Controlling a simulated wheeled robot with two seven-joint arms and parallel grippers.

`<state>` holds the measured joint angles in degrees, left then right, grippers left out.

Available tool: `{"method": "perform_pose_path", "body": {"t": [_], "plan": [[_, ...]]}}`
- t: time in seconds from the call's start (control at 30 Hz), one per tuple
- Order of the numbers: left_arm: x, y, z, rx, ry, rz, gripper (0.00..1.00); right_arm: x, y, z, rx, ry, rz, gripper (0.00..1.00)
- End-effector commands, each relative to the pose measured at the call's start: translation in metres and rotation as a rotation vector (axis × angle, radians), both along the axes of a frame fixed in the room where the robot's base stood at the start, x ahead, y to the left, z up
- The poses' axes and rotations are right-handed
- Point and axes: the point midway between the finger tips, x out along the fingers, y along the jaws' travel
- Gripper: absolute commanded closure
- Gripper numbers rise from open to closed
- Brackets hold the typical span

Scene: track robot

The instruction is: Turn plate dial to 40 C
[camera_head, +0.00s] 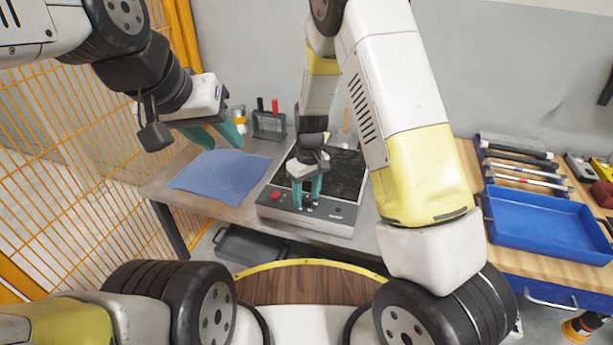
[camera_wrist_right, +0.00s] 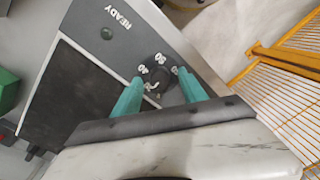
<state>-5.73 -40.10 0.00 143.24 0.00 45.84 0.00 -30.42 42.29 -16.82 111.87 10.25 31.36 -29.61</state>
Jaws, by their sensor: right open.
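The hot plate (camera_head: 335,222) stands on the grey bench, with a black top and a grey front panel. My right gripper (camera_head: 307,203) points down at the panel. In the right wrist view its teal fingers (camera_wrist_right: 161,82) are apart, one on each side of the dial; contact cannot be told. My left gripper (camera_head: 224,142) is open and empty above the bench's left part.
A blue cloth (camera_head: 222,177) lies left of the hot plate. A dark rack (camera_head: 268,125) stands behind it. A red switch (camera_head: 276,195) is on the panel's left. A blue tray (camera_head: 550,222) and several tools are on the wooden bench at right. An orange mesh fence (camera_head: 75,150) bounds the left.

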Motion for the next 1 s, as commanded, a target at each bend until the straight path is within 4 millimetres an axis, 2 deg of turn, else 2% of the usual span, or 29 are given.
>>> {"method": "perform_pose_path", "body": {"t": [0.2, 0.47, 0.77, 1.0], "plan": [[0.0, 0.0, 0.0, 0.0, 0.0, 0.0, 0.64, -0.0002, 0.0, -0.0005, 0.0, 0.0, 0.0, 0.5], [-0.0001, 0.0, 0.0001, 0.0, 0.0, 0.0, 0.64, -0.0002, 0.0, -0.0003, 0.0, 0.0, 0.0, 1.0], [-0.0001, 0.0, 0.0001, 0.0, 0.0, 0.0, 0.64, -0.0001, -0.0001, -0.0001, 0.0, 0.0, -0.022, 1.0], [-0.0001, 0.0, 0.0001, 0.0, 0.0, 0.0, 0.64, -0.0002, -0.0004, 0.0, 0.0, 0.0, -0.133, 1.0]]}}
